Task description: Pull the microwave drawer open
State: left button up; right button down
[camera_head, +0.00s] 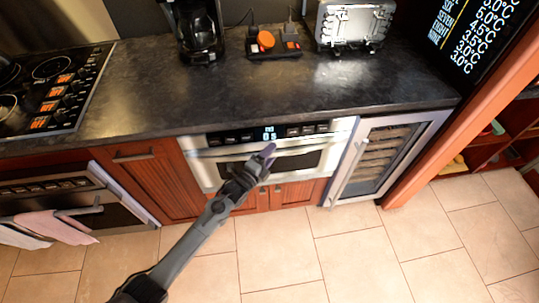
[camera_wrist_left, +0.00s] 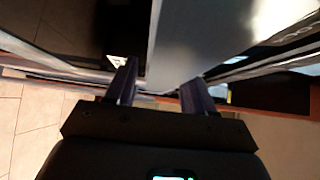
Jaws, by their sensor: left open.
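My left gripper (camera_head: 266,152) is in front of the drawer, near the handle's height, and covers part of the window. In the left wrist view the gripper's two dark fingers (camera_wrist_left: 160,82) are apart, with a pale silver surface (camera_wrist_left: 195,40) beyond and between them. I cannot tell whether they touch it. My right gripper is not seen.
A glass-door cooler (camera_head: 385,155) stands right of the drawer. An oven (camera_head: 70,198) with hanging towels is at the left. A stove (camera_head: 50,90), coffee maker (camera_head: 200,35) and toaster (camera_head: 352,25) are on the counter (camera_head: 150,90). The tiled floor (camera_head: 340,250) in front is clear.

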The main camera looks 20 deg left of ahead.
pick_arm(q)
grip_shut()
jog(key=shift+s, duration=0.1)
jog(key=shift+s+d+r+p, duration=0.2)
jog(key=shift+s+d+p, duration=0.2)
jog(key=shift+p, duration=0.2)
jog(key=s+d+p, duration=0.4)
jog(key=s+d, duration=0.2)
jog(key=s, duration=0.4)
jog(key=s+d+p, duration=0.5)
jog(key=s, duration=0.5)
jog(key=s+d+p, duration=0.4)
jog(key=s+d, duration=0.2)
jog(key=s, duration=0.4)
jog(key=shift+d, duration=0.35)
jog(key=shift+f, duration=0.1)
